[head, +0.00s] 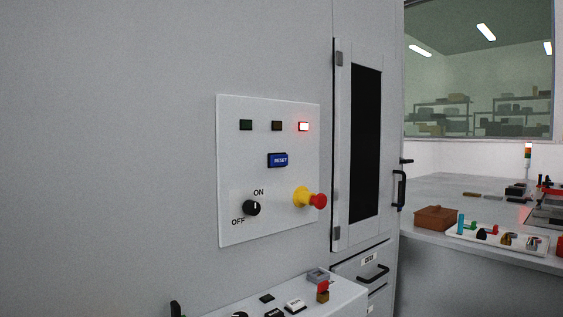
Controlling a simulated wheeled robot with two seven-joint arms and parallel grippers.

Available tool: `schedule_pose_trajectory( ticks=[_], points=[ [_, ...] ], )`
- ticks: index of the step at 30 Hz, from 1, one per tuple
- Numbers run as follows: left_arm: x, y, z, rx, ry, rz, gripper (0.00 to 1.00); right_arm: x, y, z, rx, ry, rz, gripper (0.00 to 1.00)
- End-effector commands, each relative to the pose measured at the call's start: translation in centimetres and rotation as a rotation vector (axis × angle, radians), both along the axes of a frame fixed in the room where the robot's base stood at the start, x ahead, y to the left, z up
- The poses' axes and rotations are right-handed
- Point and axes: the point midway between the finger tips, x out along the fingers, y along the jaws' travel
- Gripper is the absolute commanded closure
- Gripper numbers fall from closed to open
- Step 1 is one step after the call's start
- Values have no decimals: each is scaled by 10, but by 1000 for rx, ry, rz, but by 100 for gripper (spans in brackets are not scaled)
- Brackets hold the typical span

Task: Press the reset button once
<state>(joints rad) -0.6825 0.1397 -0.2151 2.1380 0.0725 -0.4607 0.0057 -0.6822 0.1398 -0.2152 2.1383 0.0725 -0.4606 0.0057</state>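The blue reset button (278,160), lettered RESET in white, sits on a light grey control panel (235,150) on the cabinet wall, in the middle of the head view. Its face is unobstructed, and nothing touches it. Above it are three indicator lamps: the green one (246,125) and the brownish one (277,126) are dark, and the red one (304,126) glows. Neither of my grippers shows in this view.
Below the button are a black ON/OFF knob (252,208) and a protruding red emergency stop (318,201) on a yellow base. A sloped console (335,293) juts out at the bottom. A cabinet door (341,180) and a cluttered workbench (430,185) lie right.

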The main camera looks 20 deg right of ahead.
Motion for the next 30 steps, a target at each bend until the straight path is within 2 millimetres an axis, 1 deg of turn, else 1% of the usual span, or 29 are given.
schedule_pose_trajectory(
  ticks=[1, 2, 3, 30],
  points=[
    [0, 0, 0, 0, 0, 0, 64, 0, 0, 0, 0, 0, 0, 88],
    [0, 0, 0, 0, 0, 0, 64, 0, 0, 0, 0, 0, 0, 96],
    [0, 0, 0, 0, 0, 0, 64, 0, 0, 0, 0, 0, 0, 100],
    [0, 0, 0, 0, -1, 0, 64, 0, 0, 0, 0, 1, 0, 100]
  ],
)
